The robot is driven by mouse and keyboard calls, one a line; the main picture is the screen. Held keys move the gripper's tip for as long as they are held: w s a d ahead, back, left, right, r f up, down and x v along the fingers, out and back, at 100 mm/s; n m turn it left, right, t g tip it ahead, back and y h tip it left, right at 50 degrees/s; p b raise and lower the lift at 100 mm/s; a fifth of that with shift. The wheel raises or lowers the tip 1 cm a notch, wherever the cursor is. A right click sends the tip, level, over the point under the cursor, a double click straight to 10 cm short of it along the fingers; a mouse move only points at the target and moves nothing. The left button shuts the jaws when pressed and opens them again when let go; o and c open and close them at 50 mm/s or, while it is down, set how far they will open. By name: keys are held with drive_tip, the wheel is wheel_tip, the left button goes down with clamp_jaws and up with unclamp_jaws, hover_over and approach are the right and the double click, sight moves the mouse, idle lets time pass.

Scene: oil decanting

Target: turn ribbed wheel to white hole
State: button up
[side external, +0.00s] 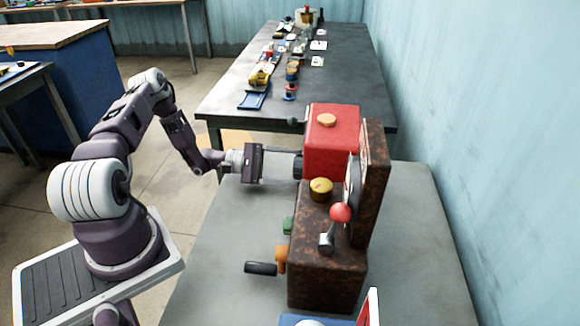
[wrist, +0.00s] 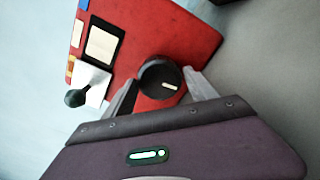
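The ribbed wheel (wrist: 160,78) is a black round knob with a white mark, on the face of a red box (wrist: 185,35). In the side external view the wheel (side external: 298,166) sticks out from the left side of the red box (side external: 332,135). My gripper (wrist: 166,86) faces the wheel with its pale fingers spread, one on each side. In the side external view my gripper (side external: 289,166) is level with the wheel, fingertips close to it. I cannot tell whether either finger touches it. I cannot make out a white hole.
A black ball-ended lever (wrist: 76,97) sticks out beside the wheel. A rusty brown box (side external: 325,255) stands in front of the red box, with a red-ball lever (side external: 340,212) and an orange-hubbed crank (side external: 281,260). The grey table (side external: 225,250) is clear at left.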

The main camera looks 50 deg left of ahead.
drive_tip(key=shift+o, duration=1.1)
drive_tip(key=v, duration=0.7)
drive_tip(key=shift+r, duration=0.1)
